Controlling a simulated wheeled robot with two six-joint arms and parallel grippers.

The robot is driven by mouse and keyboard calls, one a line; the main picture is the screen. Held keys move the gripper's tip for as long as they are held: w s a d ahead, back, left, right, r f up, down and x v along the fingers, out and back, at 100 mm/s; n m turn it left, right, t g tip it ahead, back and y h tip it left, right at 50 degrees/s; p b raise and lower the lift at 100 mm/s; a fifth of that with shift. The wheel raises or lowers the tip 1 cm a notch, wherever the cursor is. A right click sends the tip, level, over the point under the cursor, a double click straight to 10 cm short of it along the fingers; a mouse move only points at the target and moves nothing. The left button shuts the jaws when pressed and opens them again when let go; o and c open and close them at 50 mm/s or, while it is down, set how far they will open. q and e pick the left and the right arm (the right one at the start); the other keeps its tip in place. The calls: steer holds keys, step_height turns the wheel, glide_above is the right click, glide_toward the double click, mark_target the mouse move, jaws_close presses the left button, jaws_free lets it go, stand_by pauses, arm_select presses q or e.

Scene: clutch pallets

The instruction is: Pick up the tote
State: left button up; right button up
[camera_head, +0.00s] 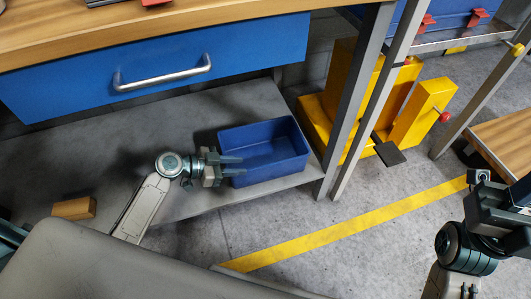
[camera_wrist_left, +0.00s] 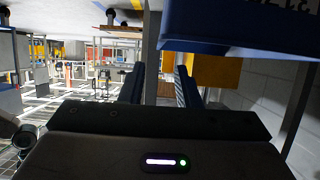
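The tote is an empty-looking, open blue bin (camera_head: 285,171) standing upright on the grey lower shelf of the workbench. My left gripper (camera_head: 242,166) is at the tote's left side. Its two fingers are apart and point right, overlapping the tote's left wall in the head view; I cannot tell whether they touch it. In the left wrist view the fingers of the left gripper (camera_wrist_left: 160,85) stand apart with nothing held between them. A blue surface fills the upper right there; I cannot tell whether it is the tote. My right gripper is at the right edge, its fingers unclear.
A blue drawer (camera_head: 240,43) with a metal handle hangs under the wooden benchtop, above the shelf (camera_head: 150,125). A small wooden block (camera_head: 74,208) lies at the shelf's left. Bench legs and yellow equipment (camera_head: 415,115) stand right of the tote. The floor in front is open.

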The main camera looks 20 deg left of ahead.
mark_target(267, 165)
arm_select(q)
steer(key=b+x, duration=0.2)
steer(key=x, duration=0.7)
steer(key=shift+w+d+b, duration=0.1)
steer(key=shift+w+b, duration=0.05)
steer(key=shift+b, duration=0.2)
steer(key=shift+w+d, duration=0.1)
steer(key=shift+d, duration=0.1)
steer(key=shift+c, duration=0.4)
jaws_close()
stand_by(0.5)
